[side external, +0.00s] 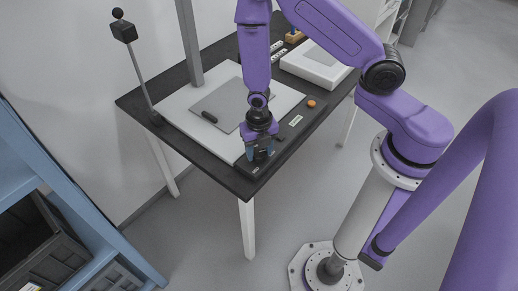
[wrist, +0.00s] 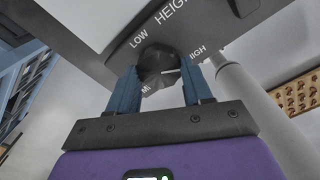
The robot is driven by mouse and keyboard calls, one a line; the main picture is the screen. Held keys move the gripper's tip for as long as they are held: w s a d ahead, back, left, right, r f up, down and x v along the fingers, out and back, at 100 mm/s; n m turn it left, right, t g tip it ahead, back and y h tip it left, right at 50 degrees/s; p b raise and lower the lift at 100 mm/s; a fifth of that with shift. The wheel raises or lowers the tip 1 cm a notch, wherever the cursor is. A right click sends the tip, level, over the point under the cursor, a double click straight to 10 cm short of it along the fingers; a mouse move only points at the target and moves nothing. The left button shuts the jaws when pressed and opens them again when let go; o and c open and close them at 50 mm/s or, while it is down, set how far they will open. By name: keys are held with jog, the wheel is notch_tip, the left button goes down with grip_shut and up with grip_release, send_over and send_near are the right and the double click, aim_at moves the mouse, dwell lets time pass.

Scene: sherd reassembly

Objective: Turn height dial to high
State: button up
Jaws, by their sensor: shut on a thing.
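The height dial (wrist: 158,68) is a dark, faceted knob in the wrist view, with the words LOW, HIGH and part of MID printed around it under HEIGHT. A short pale mark shows on the right part of the knob, on the side of HIGH; its exact direction is hard to tell. My gripper (wrist: 160,85) is shut on the knob, with one blue finger on each side. In the side view my gripper (side external: 258,154) points down at the front end of the dark control strip (side external: 283,136) and hides the dial.
A white board (side external: 187,107) with a grey sheet (side external: 226,101) and a dark handle-like piece (side external: 209,117) lies beside the strip. An orange knob (side external: 311,103) sits farther along it. A white box (side external: 316,65) stands behind. A post and a thin rod rise from the table (side external: 134,101).

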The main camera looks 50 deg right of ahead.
aim_at(259, 153)
jog(key=o, duration=1)
jog(key=shift+o, duration=0.2)
notch_tip(259, 153, up, 18)
jog(key=shift+f, duration=0.25)
jog(key=s+d+r+m, duration=0.1)
jog(key=s+r+m, duration=0.3)
jog(key=s+m, duration=0.4)
jog(key=s+d+r+m, duration=0.2)
jog(key=s+r+m, duration=0.2)
jog(key=s+m, duration=0.5)
jog(key=shift+s+r, duration=0.2)
jog(key=shift+s, duration=0.6)
